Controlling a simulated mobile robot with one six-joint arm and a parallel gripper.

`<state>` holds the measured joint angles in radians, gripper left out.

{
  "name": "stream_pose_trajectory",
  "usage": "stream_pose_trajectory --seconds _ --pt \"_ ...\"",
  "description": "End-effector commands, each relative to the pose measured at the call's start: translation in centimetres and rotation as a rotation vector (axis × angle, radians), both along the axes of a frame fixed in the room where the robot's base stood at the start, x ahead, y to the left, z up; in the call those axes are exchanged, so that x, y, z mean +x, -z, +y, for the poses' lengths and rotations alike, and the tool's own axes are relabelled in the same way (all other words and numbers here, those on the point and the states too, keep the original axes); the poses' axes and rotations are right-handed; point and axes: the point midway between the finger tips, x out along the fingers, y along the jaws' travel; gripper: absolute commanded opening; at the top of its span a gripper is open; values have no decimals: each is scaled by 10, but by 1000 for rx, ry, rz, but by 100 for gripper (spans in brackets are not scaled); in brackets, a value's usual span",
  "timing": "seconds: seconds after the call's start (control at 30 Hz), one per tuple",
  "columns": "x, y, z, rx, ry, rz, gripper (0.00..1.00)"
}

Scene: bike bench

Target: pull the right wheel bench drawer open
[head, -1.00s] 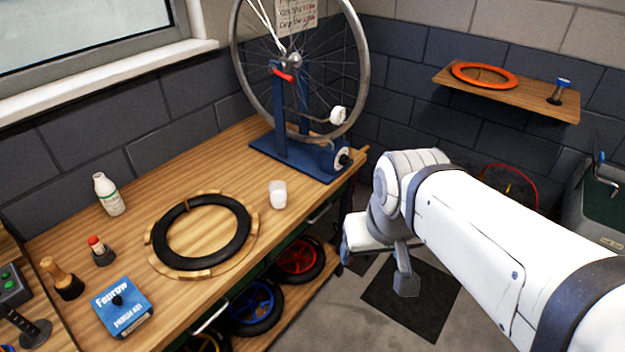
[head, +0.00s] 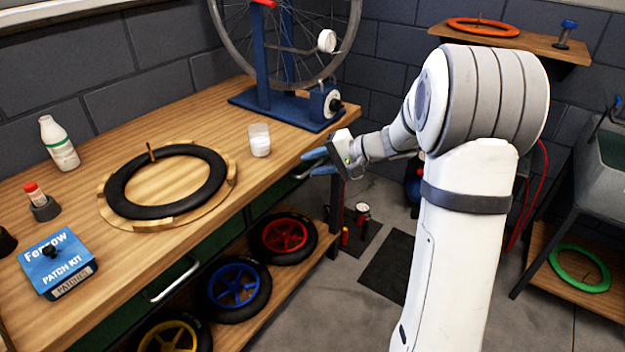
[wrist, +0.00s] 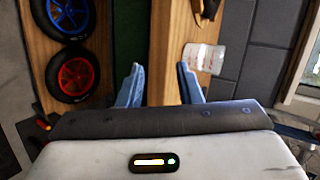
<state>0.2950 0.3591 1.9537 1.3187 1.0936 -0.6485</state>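The right wheel bench drawer (head: 272,198) has a dark green front under the bench top's right end, and it looks closed. Its pale handle shows only partly near my fingers in the head view. My gripper (head: 319,162) is at the bench's front right edge, with its two blue fingers apart and nothing seen between them. In the wrist view my gripper (wrist: 160,82) is open, with the green drawer front (wrist: 129,40) and the bench top edge ahead of it. I cannot make out the handle there, nor any contact.
The bench top (head: 90,200) carries a white cup (head: 259,140) close to its front edge, a black tyre (head: 118,192), a bottle (head: 59,143) and a blue patch kit (head: 58,265). Red (head: 283,235) and blue (head: 234,288) wheels lie on the shelf below. A left drawer handle (head: 172,279) is visible.

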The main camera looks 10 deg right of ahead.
Motion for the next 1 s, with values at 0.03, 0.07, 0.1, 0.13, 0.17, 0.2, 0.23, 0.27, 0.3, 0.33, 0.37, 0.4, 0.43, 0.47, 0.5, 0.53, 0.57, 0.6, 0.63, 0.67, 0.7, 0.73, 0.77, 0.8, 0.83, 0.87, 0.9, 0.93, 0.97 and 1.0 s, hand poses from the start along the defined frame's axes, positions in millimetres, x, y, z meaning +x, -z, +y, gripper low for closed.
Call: stream_pose_trajectory --seconds 0.03,0.07,0.1,0.13,0.17,0.2,0.23,0.27,0.3,0.33,0.37,0.4,0.43,0.47,0.5,0.53,0.57,0.6,0.63,0.67,0.7,0.73,0.77,0.8,0.83,0.87,0.9,0.93,0.97,1.0 --pt "21 40 -14 51 47 -16 32" --pt "32 51 -21 79 74 -32 32" --pt "47 65 -31 113 110 -52 32" --pt "56 75 -39 136 136 -66 32" --pt "65 84 -46 155 160 -82 32" --pt "74 94 -55 179 191 -98 32" --pt "81 101 -61 194 210 -111 32" --pt "86 106 -66 206 228 -121 32" --pt "92 112 -73 219 248 -133 32" --pt "95 115 -77 226 260 -140 32" --pt "98 118 -80 233 270 -146 32" --pt "101 120 -82 238 278 -151 32" --pt "103 121 -82 241 282 -155 32" --pt "104 121 -82 243 285 -156 32" --pt "107 122 -81 244 286 -157 32" --pt "109 122 -78 244 286 -158 32" --pt "112 122 -75 244 284 -157 32" --pt "115 123 -71 244 283 -156 32" --pt "119 125 -67 244 283 -156 32" --pt "122 126 -64 244 285 -156 32" --pt "127 127 -59 244 283 -156 32" --pt "130 128 -55 244 283 -155 32" --pt "134 130 -52 243 283 -155 32" --pt "138 131 -48 243 283 -156 32" --pt "141 131 -44 243 283 -156 32" --pt "144 132 -42 243 283 -156 32" --pt "147 133 -39 243 285 -156 32" --pt "149 134 -37 243 285 -156 32" --pt "151 134 -35 243 285 -156 32" --pt "153 134 -33 243 285 -156 32"
